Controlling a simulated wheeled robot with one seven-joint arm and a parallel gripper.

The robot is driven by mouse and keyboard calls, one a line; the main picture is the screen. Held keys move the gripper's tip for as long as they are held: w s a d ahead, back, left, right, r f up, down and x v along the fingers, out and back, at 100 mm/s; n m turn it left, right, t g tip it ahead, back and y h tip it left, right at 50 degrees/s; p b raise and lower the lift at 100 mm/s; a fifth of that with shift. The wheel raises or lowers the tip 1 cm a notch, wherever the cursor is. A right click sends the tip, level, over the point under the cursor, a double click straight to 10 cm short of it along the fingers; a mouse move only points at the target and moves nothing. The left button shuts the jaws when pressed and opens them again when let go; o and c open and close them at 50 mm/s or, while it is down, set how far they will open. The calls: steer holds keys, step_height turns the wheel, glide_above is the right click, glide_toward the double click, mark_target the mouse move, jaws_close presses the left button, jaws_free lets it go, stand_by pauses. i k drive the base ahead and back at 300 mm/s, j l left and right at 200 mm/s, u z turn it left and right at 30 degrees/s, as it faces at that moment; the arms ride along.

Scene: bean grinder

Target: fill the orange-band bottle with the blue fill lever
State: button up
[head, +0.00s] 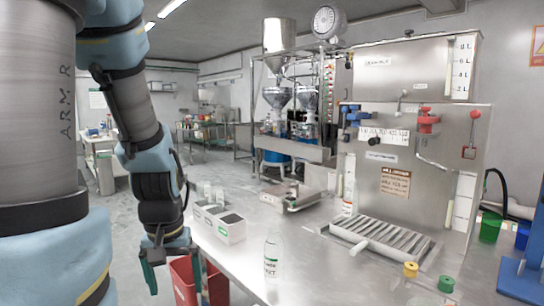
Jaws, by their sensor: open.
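The blue fill lever (354,116) sticks out from the left front of a steel filling machine (400,160). A clear bottle with an orange-red mark (348,193) stands upright below it at the left end of the drip grate; it is small, and I cannot tell for certain that the mark is its band. A second clear bottle (273,257) with a green-marked label stands upright at the table's front. My gripper (172,268) points down, open and empty, left of the table edge and well apart from both bottles and the lever.
A red lever (428,119) is on the machine's right. The slatted drip tray (385,238) sits before it. A white divided box (218,222) and small clear bottles stand at the table's left. Yellow (410,269) and green (446,283) caps lie front right. A red bin (184,282) is below.

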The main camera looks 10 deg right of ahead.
mark_target(342, 138)
steer(key=z, duration=0.95)
